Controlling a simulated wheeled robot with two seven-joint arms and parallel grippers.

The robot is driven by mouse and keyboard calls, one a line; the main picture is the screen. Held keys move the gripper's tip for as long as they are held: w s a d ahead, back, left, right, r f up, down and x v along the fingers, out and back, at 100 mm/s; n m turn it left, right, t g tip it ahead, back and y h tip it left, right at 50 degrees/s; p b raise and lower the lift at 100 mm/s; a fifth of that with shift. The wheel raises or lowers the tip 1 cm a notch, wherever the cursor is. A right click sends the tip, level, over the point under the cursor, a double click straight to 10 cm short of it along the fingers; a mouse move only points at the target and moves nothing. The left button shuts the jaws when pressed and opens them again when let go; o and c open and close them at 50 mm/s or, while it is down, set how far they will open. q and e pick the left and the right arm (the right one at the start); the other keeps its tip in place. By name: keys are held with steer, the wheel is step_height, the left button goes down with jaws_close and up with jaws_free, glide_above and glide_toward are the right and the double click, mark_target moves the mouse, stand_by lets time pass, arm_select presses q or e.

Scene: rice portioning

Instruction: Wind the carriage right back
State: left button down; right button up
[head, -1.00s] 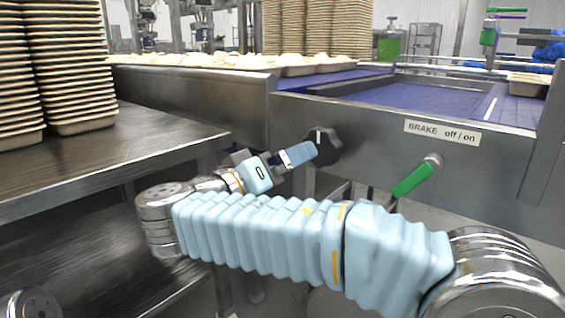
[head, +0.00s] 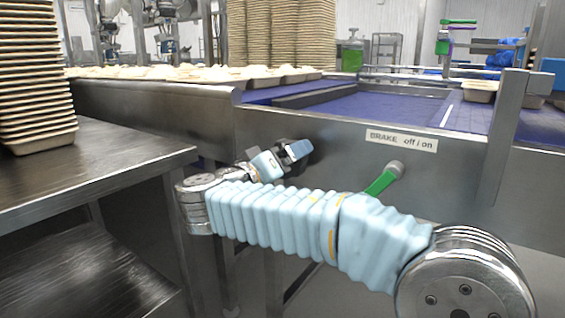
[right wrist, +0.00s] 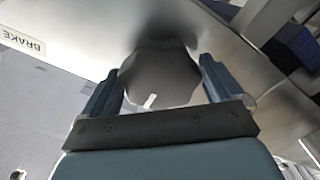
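A dark lobed knob (right wrist: 158,72) with a white pointer mark sits on the steel side panel of the machine. My right gripper (right wrist: 159,85) has one finger on each side of the knob, and both fingers appear to touch its rim. In the head view my right gripper (head: 292,153) covers most of the knob. A green-handled brake lever (head: 382,180) stands right of it, below the label "BRAKE off / on" (head: 402,140). Blue belt surfaces (head: 375,110) lie behind the panel; I cannot tell which part is the carriage. My left gripper is out of view.
A steel table (head: 110,170) with a stack of trays (head: 35,75) stands at the left. A row of filled trays (head: 190,74) runs along the machine's back left. A steel upright (head: 503,140) rises at the right. Taller tray stacks (head: 280,35) stand behind.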

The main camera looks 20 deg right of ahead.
steer(key=c, duration=0.6)
steer(key=shift+o, duration=0.2)
steer(key=shift+f+m+b, duration=0.25)
steer(key=shift+m+b, duration=0.25)
steer(key=shift+b, duration=0.6)
steer(key=shift+r+m, duration=0.25)
steer(key=shift+m, duration=0.75)
steer(key=shift+m, duration=3.3)
steer(key=shift+m, duration=1.6)
